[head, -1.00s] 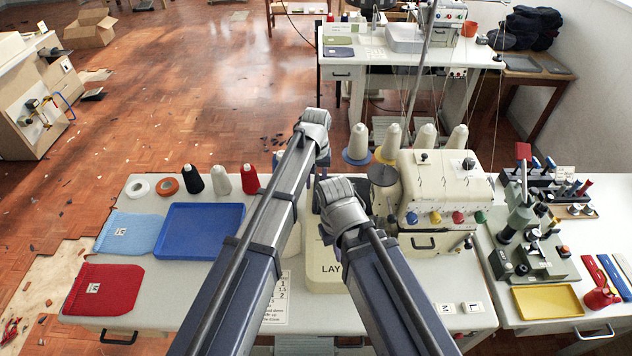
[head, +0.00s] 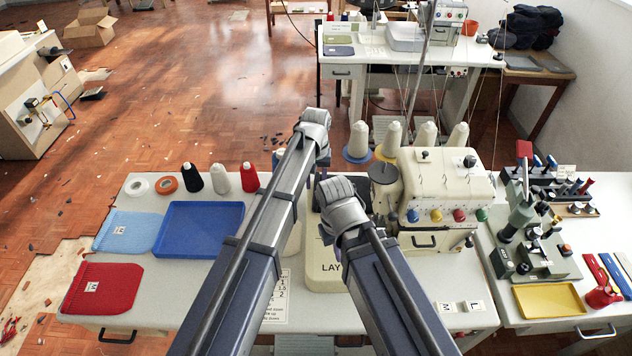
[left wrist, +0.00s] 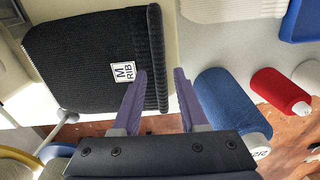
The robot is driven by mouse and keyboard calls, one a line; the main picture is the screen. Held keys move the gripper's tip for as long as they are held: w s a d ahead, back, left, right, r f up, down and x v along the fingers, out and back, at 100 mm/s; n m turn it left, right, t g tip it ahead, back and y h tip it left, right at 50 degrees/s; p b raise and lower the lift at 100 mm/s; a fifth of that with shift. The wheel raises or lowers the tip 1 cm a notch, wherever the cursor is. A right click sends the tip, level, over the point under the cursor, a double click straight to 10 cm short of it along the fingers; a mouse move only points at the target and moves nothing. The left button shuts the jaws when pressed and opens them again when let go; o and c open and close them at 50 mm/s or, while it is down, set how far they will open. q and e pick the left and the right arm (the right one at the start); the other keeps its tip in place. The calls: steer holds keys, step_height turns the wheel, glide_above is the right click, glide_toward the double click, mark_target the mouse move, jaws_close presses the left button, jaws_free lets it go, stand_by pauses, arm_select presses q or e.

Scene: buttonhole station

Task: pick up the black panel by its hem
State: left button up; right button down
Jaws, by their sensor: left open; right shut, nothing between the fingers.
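The black panel (left wrist: 85,60) lies flat in the left wrist view, with a white "M RIB" label. Its ribbed hem (left wrist: 158,55) is the edge at the right side. My left gripper (left wrist: 160,75) is open, with one purple finger on each side of the hem in the picture. I cannot tell whether the fingers touch it. In the head view the panel (head: 368,192) is a dark patch mostly hidden behind my arms. My right gripper (head: 326,236) is shut and empty, above the cream "LAY" board (head: 322,272); its fingers are mostly hidden.
A blue cone (left wrist: 228,98) and a red cone (left wrist: 280,90) stand right of my left fingers. The cream sewing machine (head: 445,185) stands right of my arms. A blue tray (head: 200,205), a light-blue panel (head: 125,240) and a red panel (head: 105,297) lie at left.

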arm_select(q)
steer(key=shift+f+b, duration=0.45)
steer(key=shift+f, duration=0.1)
arm_select(e)
steer(key=shift+f, duration=0.55)
arm_select(q)
steer(key=shift+c, duration=0.3)
jaws_close()
steer(key=shift+r, duration=0.1)
arm_select(e)
steer(key=shift+r, duration=0.15)
